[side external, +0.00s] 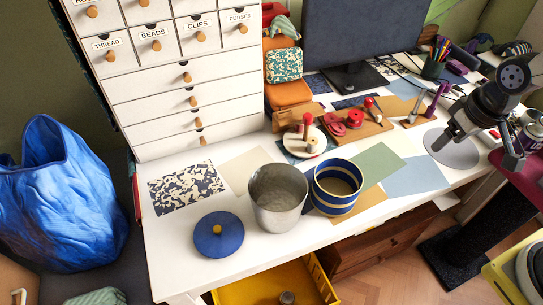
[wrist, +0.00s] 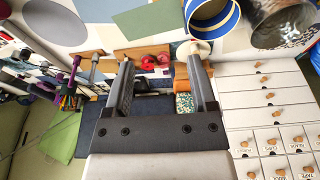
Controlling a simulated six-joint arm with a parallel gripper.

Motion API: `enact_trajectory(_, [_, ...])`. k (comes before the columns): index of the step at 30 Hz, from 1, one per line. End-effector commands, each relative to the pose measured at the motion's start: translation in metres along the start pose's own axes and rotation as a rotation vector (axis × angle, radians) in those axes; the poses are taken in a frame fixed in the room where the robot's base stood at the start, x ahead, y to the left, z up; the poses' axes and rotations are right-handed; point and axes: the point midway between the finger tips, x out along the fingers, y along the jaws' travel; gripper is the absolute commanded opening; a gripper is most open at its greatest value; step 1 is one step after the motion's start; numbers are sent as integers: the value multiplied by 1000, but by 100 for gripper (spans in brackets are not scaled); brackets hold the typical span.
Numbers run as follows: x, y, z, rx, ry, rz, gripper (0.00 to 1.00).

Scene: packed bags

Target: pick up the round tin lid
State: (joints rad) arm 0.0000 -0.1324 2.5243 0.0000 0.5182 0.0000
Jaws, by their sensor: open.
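My gripper (side external: 478,150) is open and empty above the right part of the table, far from the lid. Its two spread fingers show in the wrist view (wrist: 160,62).
The metal bucket (side external: 279,197) stands close to the lid's right side. A patterned sheet (side external: 187,188) lies behind the lid, and a white drawer cabinet (side external: 185,100) rises at the back left. A flat grey disc (side external: 452,150) lies near my gripper. A yellow crate (side external: 255,295) is below the front edge.

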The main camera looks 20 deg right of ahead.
Motion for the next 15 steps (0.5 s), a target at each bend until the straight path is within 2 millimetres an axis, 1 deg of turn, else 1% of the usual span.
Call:
enact_trajectory(1, [-6, 0, -2, 0, 6, 0, 73])
enact_trajectory(3, [-12, -1, -4, 4, 4, -1, 73])
enact_trajectory(15, [-9, -26, -33, 206, 20, -34, 73])
